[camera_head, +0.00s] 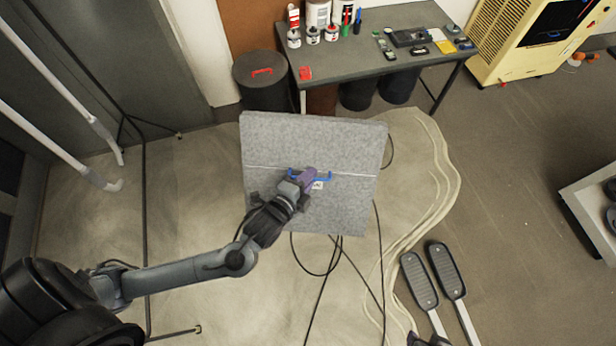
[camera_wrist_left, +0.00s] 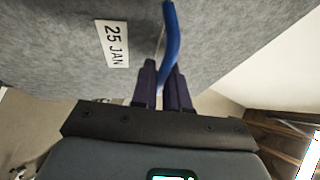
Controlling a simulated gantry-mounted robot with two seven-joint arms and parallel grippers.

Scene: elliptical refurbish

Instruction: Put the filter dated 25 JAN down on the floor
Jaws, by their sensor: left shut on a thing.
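The filter (camera_head: 275,146) is a large grey, felt-like square panel with a blue handle (camera_head: 327,179) and a white label near its middle. In the left wrist view the label (camera_wrist_left: 112,43) on the filter (camera_wrist_left: 60,45) reads 25 JAN. My left gripper (camera_head: 309,178) is shut on the blue handle, which also shows between its fingers in the left wrist view (camera_wrist_left: 171,45). The filter stands roughly upright in front of my arm; I cannot tell whether its lower edge touches the floor (camera_head: 205,200). My right gripper is in neither view.
A dark table (camera_head: 375,45) with bottles and small items stands behind the filter. A black bin (camera_head: 262,88) is at its left. Black cables (camera_head: 318,285) lie below the filter. Elliptical pedals (camera_head: 420,281) are at the lower right. The pale floor at left is mostly clear.

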